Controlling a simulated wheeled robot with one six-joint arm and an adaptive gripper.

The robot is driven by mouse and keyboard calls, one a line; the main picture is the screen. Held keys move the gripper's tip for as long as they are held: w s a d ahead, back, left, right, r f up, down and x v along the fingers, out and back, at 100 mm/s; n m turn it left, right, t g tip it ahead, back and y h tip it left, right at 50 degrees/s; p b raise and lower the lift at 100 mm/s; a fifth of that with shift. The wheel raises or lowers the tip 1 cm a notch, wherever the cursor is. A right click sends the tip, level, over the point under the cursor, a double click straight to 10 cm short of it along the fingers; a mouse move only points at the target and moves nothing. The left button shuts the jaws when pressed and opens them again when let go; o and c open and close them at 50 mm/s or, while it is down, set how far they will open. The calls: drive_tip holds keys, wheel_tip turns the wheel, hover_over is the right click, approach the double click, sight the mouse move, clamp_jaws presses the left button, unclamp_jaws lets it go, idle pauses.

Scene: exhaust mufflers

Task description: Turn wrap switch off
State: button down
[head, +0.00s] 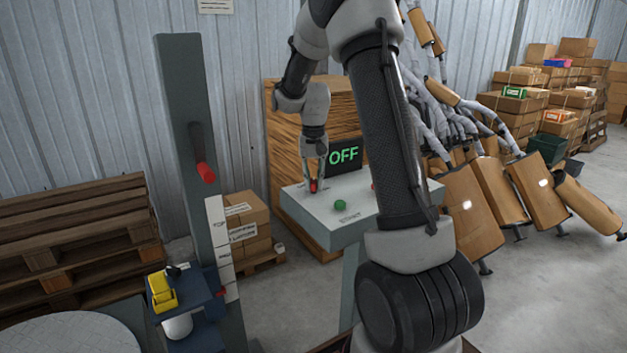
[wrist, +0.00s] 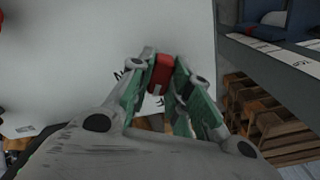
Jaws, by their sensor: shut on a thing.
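The wrap switch is a small red knob (head: 313,187) on the left part of the grey control panel (head: 318,225). My gripper (head: 314,178) reaches down to it from above. In the wrist view, the red knob (wrist: 160,72) sits between the green-lined fingertips of my gripper (wrist: 161,78), which is shut on it. Dark lettering on the panel beside the knob is partly covered by the fingers. A dark display (head: 344,154) behind the panel reads OFF in green letters.
A green button (head: 340,205) sits on the panel near its front edge. A grey post (head: 184,110) with a red-handled lever (head: 206,172) stands to the left. Pallets (head: 75,240) and stacked boxes (head: 246,222) are nearby.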

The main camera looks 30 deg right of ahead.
sight(313, 180)
drive_tip(key=n, duration=0.6)
drive_tip(key=shift+n, duration=0.3)
idle(0.4)
drive_tip(key=c, duration=1.3)
unclamp_jaws()
drive_tip(key=shift+r, duration=0.1)
wheel_tip(313, 180, up, 12)
drive_tip(key=shift+f, duration=0.1)
drive_tip(key=shift+w, duration=0.1)
